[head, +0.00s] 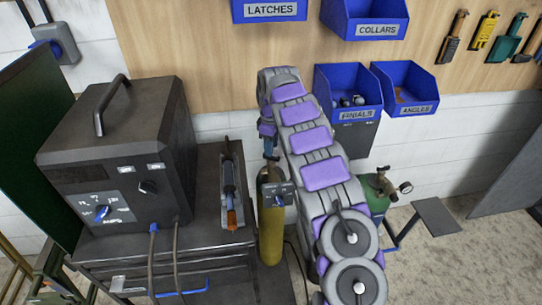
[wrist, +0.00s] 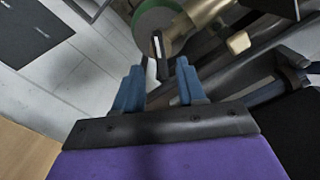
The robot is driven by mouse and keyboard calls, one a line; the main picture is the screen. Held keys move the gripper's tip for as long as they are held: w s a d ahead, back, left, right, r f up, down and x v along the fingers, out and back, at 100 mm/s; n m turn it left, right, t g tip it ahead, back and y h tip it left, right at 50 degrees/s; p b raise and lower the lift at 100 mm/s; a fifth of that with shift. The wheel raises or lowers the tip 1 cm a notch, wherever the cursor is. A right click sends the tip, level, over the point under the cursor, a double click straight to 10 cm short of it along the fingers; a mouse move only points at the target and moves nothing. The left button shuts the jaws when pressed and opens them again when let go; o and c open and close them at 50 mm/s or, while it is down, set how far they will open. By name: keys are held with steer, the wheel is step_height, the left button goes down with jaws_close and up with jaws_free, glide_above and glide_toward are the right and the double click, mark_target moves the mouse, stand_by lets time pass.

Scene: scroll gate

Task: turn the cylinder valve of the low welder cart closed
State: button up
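The welder cart (head: 185,250) stands at the left, low and dark, with a welder box on top. A yellow gas cylinder (head: 271,235) stands upright beside it, carrying a small dark tag. Its valve top is partly hidden by my arm and gripper. My gripper (wrist: 160,70) points down above this cylinder in the head view, where only a bit of blue finger shows. In the wrist view its two blue fingers are apart with nothing clearly held. Beyond the tips are a round green part (wrist: 150,20), a dark bar with a white stripe (wrist: 159,52) and a brass-coloured body (wrist: 197,14).
A green cylinder (head: 377,193) with a brass valve and gauge stands right of my arm. A torch-like tool (head: 230,190) lies on the cart's right side. Blue bins (head: 348,90) hang on the wall behind. Cables hang at the cart's front.

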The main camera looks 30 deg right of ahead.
steer(key=shift+d+f+b, duration=0.1)
steer(key=shift+f+b, duration=0.2)
steer(key=shift+f, duration=1.65)
steer(key=shift+c, duration=0.2)
jaws_close()
